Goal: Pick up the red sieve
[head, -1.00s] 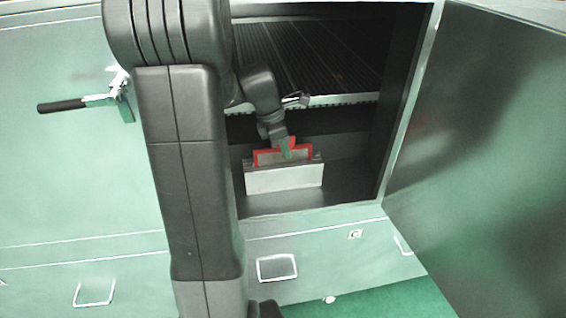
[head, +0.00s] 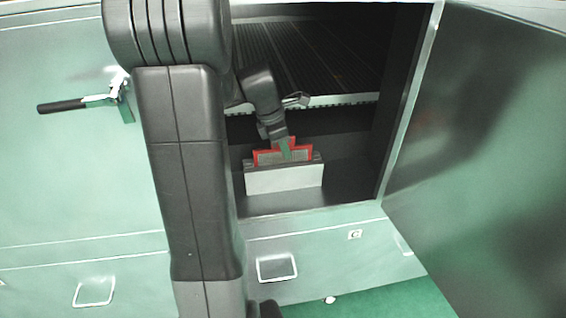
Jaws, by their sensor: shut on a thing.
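The red sieve (head: 302,153) stands in a grey metal holder (head: 284,179) inside the open cabinet. It has a red frame around a greyish mesh, and its lower part is hidden behind the holder's front wall. My gripper (head: 286,149) reaches in from above and is shut on the upper middle of the sieve. The fingertips are small and partly merge with the sieve in this view.
A ribbed shelf (head: 310,60) sits above and behind the holder. The cabinet door (head: 485,140) stands open at the right. A black-handled lever (head: 62,105) sticks out at the left. Free cabinet floor (head: 350,180) lies right of the holder.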

